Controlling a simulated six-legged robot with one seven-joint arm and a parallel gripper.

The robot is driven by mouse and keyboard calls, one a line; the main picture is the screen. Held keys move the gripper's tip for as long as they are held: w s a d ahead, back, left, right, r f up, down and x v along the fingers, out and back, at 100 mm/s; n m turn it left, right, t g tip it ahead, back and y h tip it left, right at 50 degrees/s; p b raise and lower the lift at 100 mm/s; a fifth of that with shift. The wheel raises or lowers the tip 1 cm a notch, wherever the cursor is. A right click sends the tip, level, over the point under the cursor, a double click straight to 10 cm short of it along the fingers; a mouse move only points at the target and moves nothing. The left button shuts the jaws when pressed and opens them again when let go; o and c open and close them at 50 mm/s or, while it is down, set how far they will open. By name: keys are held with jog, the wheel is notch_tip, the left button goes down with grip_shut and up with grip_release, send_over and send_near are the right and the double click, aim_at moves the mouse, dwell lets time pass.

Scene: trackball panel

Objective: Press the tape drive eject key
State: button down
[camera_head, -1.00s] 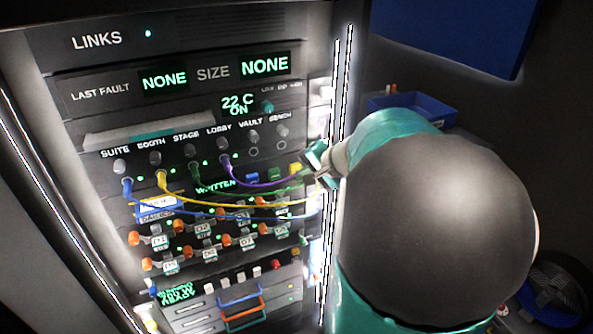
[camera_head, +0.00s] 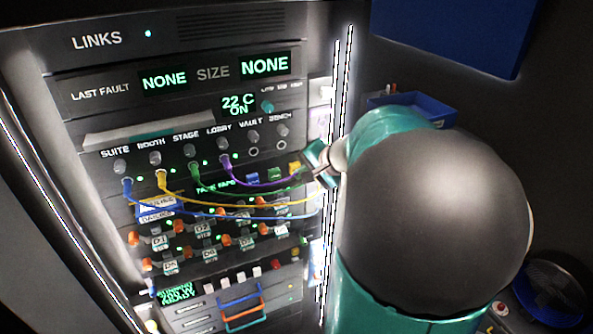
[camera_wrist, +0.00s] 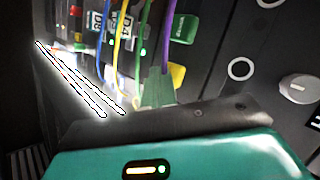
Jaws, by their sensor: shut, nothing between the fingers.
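The dark equipment rack (camera_head: 75,150) fills the left of the head view. I cannot tell which key is the tape drive eject key. Green display text (camera_head: 215,187), too blurred to read surely, sits below the cable sockets. Blue (camera_head: 252,180), green (camera_head: 275,175) and yellow (camera_head: 294,168) blocks are to its right; the green (camera_wrist: 185,28) and yellow (camera_wrist: 177,75) ones also show in the wrist view. My gripper (camera_head: 318,163) is shut and empty, in front of the rack's right edge beside the yellow block; contact cannot be told.
Blue, yellow, green and purple cables (camera_head: 235,202) hang across the rack front near my gripper. Rows of orange-ended latches (camera_head: 205,254) and small white and red keys (camera_head: 253,271) lie below. A blue bin (camera_head: 425,105) stands behind my arm, and a fan (camera_head: 550,290) is lower right.

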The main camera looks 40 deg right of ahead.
jog(key=shift+s, duration=0.1)
jog(key=shift+s+a, duration=0.2)
jog(key=shift+s, duration=0.55)
jog(key=shift+s, duration=0.1)
jog(key=s, duration=0.2)
jog(key=s+a, duration=0.1)
jog(key=s, duration=0.1)
jog(key=shift+s+a, duration=0.2)
jog(key=shift+s, duration=0.1)
dwell(0.8)
jog(key=a+n+g+y, duration=0.1)
jog(key=a+n+g, duration=0.35)
jog(key=a, duration=1.05)
jog(key=s+a+r+n+h, duration=0.2)
jog(key=s+a+n, duration=0.6)
jog(key=a, duration=0.4)
jog(key=shift+s+n, duration=0.25)
jog(key=shift+n, duration=0.6)
